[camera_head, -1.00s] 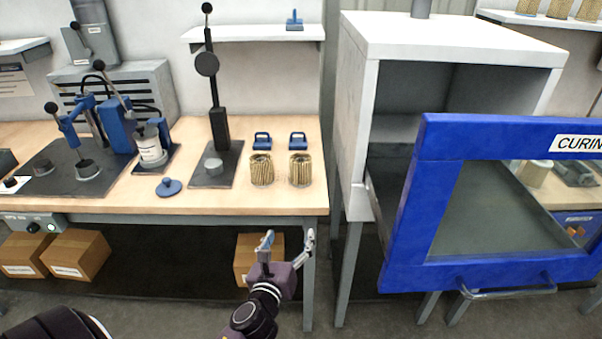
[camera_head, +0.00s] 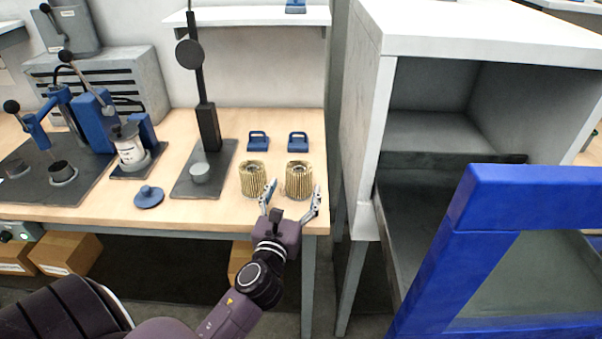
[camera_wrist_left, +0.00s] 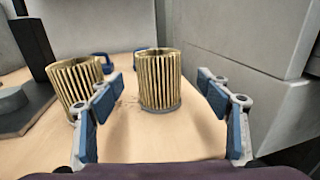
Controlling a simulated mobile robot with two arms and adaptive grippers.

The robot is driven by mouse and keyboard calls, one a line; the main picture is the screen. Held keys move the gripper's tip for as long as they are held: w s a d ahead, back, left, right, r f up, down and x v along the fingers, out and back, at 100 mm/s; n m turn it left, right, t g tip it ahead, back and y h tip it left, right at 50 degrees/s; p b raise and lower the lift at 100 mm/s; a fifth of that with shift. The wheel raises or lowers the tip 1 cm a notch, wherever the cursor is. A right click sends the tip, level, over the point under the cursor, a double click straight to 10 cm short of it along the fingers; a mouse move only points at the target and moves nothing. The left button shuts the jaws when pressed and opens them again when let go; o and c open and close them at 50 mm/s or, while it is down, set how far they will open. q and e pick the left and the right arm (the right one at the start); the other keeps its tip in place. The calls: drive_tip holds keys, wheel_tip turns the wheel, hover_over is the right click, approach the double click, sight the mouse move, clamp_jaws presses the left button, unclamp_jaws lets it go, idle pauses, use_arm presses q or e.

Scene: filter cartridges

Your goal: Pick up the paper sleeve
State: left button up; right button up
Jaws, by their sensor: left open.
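Two tan pleated paper sleeves stand upright side by side near the bench's front right edge: a left sleeve (camera_head: 253,178) and a right sleeve (camera_head: 299,177). In the left wrist view the right sleeve (camera_wrist_left: 159,82) stands centred ahead between my fingers, with a grey band at its base. The left sleeve (camera_wrist_left: 74,84) shows there too, partly behind the left finger. My left gripper (camera_head: 292,194) is open and empty, just in front of the right sleeve, fingers spread to either side. I cannot tell whether the fingertips reach past its near face. My right gripper is not in view.
Two blue handled blocks (camera_head: 298,141) sit behind the sleeves. A black-based post press (camera_head: 205,160) and a blue lid (camera_head: 149,196) are to the left. A grey-white cabinet (camera_head: 365,140) with an open blue-framed door (camera_head: 470,220) stands close on the right.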

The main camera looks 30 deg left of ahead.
sight(299, 172)
use_arm(q)
drive_tip(key=shift+w+a+r, duration=0.2)
drive_tip(key=shift+w+a, duration=0.05)
drive_tip(key=shift+w, duration=0.3)
drive_tip(key=shift+w+a+r, duration=0.2)
drive_tip(key=shift+w+a, duration=0.05)
drive_tip(key=shift+w, duration=0.3)
drive_tip(key=x, duration=0.2)
drive_tip(key=shift+w+a+f+p, duration=0.15)
drive_tip(key=shift+w+p, duration=0.15)
drive_tip(key=shift+p, duration=0.05)
drive_tip(key=shift+w+a, duration=0.15)
drive_tip(key=shift+w, duration=0.35)
drive_tip(key=c, duration=1.3)
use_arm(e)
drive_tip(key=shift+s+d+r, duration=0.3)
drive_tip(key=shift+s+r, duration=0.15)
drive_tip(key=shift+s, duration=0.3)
use_arm(q)
drive_tip(key=shift+o, duration=0.2)
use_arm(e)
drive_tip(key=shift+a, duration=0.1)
